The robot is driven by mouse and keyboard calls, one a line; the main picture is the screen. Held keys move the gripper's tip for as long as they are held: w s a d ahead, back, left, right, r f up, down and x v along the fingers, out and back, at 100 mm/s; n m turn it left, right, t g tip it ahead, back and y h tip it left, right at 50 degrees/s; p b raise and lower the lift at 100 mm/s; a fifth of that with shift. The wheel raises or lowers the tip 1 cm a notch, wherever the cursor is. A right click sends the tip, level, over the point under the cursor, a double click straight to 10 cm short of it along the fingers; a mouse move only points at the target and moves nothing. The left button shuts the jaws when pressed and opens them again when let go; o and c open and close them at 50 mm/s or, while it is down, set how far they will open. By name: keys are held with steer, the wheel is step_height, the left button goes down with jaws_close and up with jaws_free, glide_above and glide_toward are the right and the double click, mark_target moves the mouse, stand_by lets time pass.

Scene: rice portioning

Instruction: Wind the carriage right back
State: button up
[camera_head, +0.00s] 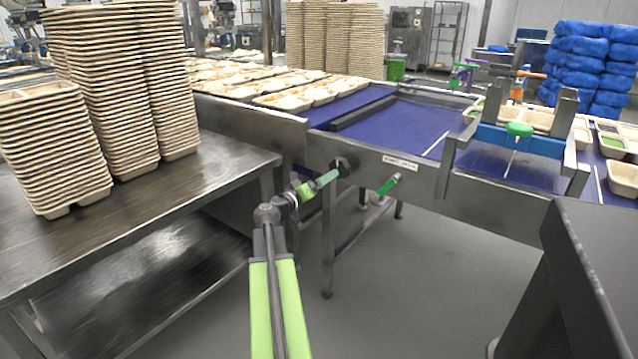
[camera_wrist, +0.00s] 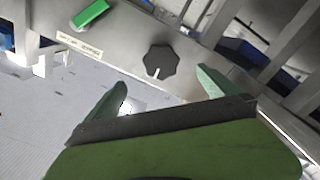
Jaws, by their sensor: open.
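A black many-sided knob (camera_wrist: 160,61) with a white pointer mark sits on the steel side rail of the conveyor. In the head view the same dark knob (camera_head: 342,164) shows just beyond my gripper (camera_head: 322,181). In the wrist view my gripper (camera_wrist: 162,78) is open and empty, its green fingertips apart on either side below the knob, with no clear contact. A blue crosspiece (camera_head: 533,144) with grey uprights and a green knob on top spans the belt at right; it may be the carriage, but I cannot tell for certain.
A green handle (camera_head: 389,184) juts from the rail right of the knob, below a small label (camera_head: 400,162) I cannot read. Tray stacks (camera_head: 110,95) stand on a steel table (camera_head: 215,160) at left. Grey floor (camera_head: 400,280) is open below the rail.

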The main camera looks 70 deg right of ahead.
mark_target(338, 169)
steer(key=x, duration=1.1)
steer(key=shift+w+d, duration=0.15)
steer(key=c, duration=1.4)
steer(key=m, duration=0.5)
steer(key=shift+m, duration=0.7)
steer(key=m, duration=0.3)
